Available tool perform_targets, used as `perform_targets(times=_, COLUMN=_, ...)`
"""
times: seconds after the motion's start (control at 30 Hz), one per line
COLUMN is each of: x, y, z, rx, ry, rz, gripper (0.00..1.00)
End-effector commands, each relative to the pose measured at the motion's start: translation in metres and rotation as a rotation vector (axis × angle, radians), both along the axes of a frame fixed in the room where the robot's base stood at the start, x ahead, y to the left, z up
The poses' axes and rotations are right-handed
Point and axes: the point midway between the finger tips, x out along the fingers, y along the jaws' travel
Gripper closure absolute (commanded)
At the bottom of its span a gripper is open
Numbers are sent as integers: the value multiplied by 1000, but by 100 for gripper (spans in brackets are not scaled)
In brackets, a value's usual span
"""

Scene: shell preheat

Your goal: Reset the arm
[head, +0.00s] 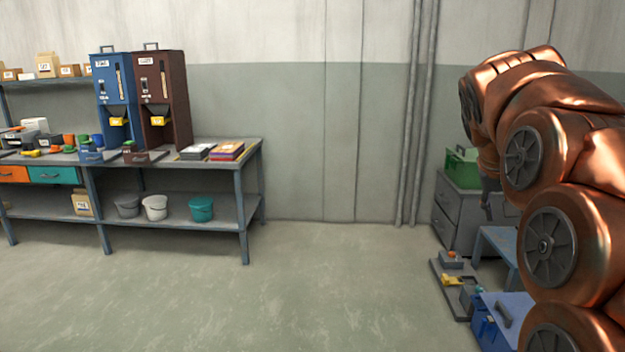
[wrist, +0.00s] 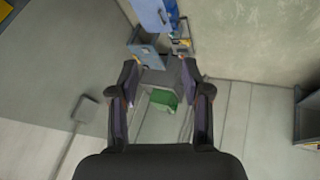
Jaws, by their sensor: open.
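My copper arm fills the right side of the head view. My gripper (wrist: 160,80) shows in the wrist view with its two dark fingers spread apart and nothing between them touching it. In the head view the end of the arm is mostly hidden behind its own links; a small dark part of it (head: 487,200) shows in front of the grey drawer cabinet. Beyond the fingers in the wrist view lies a green box (wrist: 163,99), which also stands on the cabinet in the head view (head: 461,168).
A grey drawer cabinet (head: 455,215), a blue stool (head: 497,240) and a blue toolbox (head: 503,318) stand by my arm. A workbench (head: 250,160) with blue (head: 113,90) and brown (head: 164,95) dispensers is at left. The middle floor (head: 300,290) is clear.

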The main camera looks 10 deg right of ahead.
Motion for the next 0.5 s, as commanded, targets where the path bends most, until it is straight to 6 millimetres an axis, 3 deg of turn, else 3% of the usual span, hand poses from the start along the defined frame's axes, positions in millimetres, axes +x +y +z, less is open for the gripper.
perform_targets(times=0.03, x=-7, y=16, z=8, rx=19, ry=23, rz=31, gripper=52)
perform_targets(times=0.27, x=-45, y=82, z=-8, rx=117, ry=132, rz=152, gripper=52)
perform_targets(times=0.5, x=-102, y=145, z=-24, rx=219, ry=241, rz=256, gripper=52)
